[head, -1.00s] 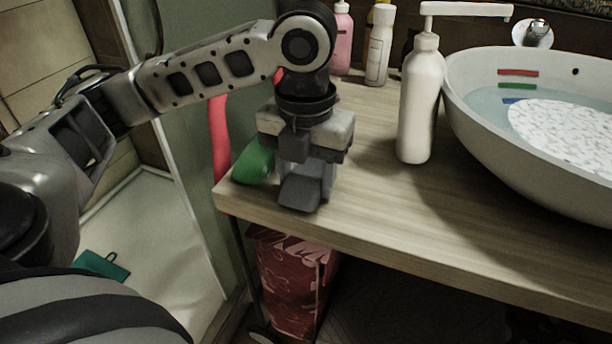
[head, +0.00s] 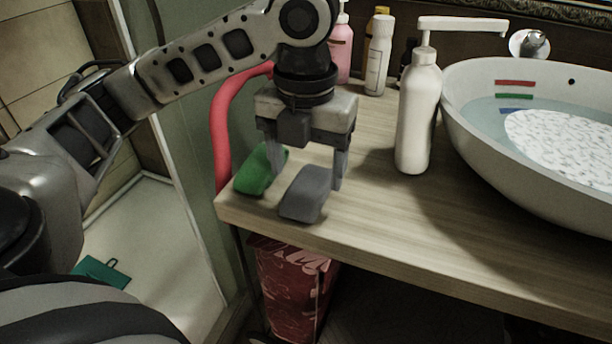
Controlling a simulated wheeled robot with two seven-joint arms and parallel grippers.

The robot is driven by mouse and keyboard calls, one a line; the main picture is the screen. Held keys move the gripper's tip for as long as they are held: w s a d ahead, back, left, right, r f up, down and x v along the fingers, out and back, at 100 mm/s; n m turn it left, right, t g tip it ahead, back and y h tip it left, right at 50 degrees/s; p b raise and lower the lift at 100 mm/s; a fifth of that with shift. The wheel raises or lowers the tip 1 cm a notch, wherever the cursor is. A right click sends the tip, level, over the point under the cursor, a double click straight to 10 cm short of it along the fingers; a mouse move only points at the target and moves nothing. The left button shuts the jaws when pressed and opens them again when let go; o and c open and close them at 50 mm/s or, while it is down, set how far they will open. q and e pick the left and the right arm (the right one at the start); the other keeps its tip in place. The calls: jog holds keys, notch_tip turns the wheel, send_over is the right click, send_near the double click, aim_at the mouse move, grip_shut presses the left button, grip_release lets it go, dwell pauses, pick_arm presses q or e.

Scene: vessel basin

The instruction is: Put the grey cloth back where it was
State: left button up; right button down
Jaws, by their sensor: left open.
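The grey cloth (head: 306,194), a folded block-like shape, lies on the wooden counter near its front left corner. My left gripper (head: 307,180) points down just behind and above it. Its two fingers are apart, one on each side of the cloth's rear part, and the jaws are open. I cannot tell whether a finger touches the cloth. A green cloth (head: 254,174) lies just left of the grey one, close to the left finger. My right gripper is not in view.
A white pump bottle (head: 417,115) stands on the counter (head: 400,220) right of my gripper. The basin (head: 475,130) with water is at the right. Several bottles stand at the back. A red curved thing (head: 220,130) is at the counter's left edge. A patterned red bin (head: 290,285) stands below.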

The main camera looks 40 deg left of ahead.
aim_at(306, 188)
pick_arm(q)
notch_tip(306, 188, up, 8)
jog(key=p, duration=0.2)
jog(key=shift+p, duration=0.4)
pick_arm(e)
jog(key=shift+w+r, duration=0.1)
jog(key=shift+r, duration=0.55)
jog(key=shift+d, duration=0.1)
